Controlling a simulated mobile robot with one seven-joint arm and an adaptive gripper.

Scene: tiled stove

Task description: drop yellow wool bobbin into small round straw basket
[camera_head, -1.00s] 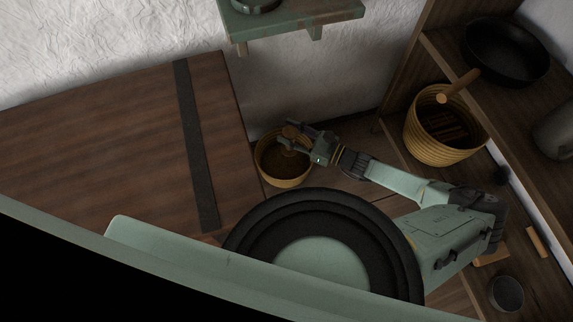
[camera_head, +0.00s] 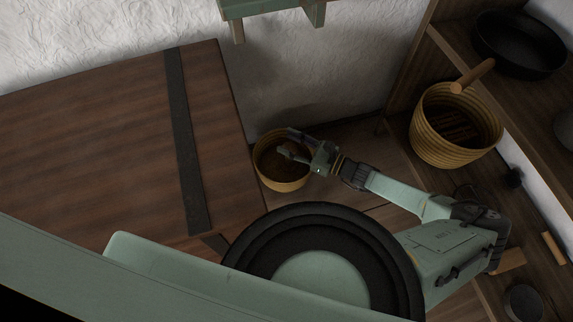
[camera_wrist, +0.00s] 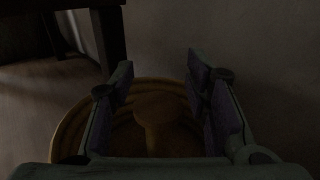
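The small round straw basket (camera_head: 284,184) stands on the floor beside the wooden chest or table. It also shows in the wrist view (camera_wrist: 68,136), below my fingers. My gripper (camera_head: 291,144) is over the basket's opening. In the wrist view my gripper (camera_wrist: 160,80) has its two fingers wide apart, with a gap on both sides of the bobbin. The wool bobbin (camera_wrist: 155,108), a dim yellow-brown spool shape, appears inside the basket's outline, apart from both fingers. The dark picture hides its exact depth and what it touches.
A dark wooden surface (camera_head: 100,150) with a black strap is close on the left. A larger straw basket (camera_head: 453,145) and a black pan (camera_head: 515,45) stand on shelves at right. A green shelf (camera_head: 270,8) hangs on the white wall above.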

